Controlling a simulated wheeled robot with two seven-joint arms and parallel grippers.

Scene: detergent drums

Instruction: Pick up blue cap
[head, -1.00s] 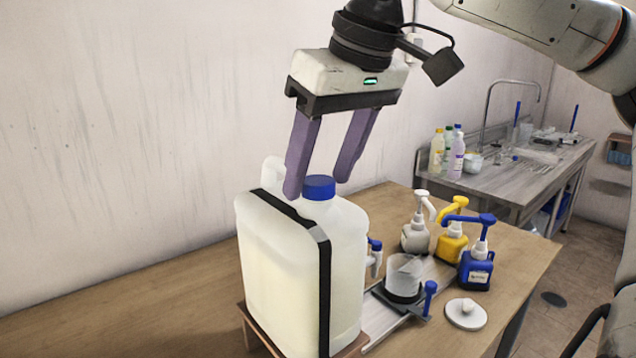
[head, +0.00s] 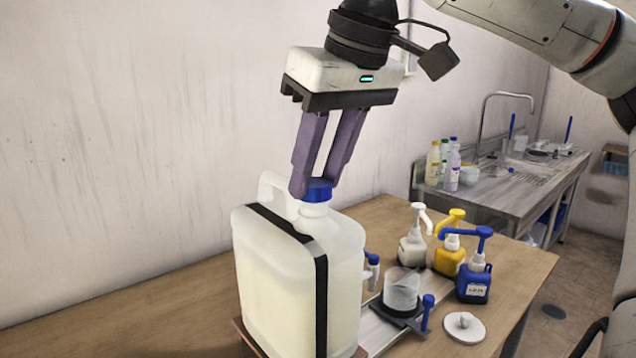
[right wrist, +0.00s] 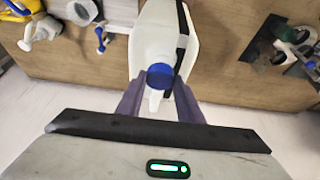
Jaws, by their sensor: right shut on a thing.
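The blue cap (head: 317,191) sits on the neck of a large white drum (head: 262,270) with a black strap around it. The drum stands upright on a small wooden stand (head: 243,338) on the table. My right gripper (head: 315,188) comes down from above and its purple fingers are shut on the cap, one on each side. In the right wrist view the cap (right wrist: 160,76) lies between the fingertips, above the drum's handle. My left gripper is not in view.
Right of the drum are a clear beaker (head: 401,290), a white lid (head: 464,327) and white, yellow and blue (head: 474,277) pump bottles. A steel sink bench (head: 500,190) with bottles stands behind. The table's left part is clear.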

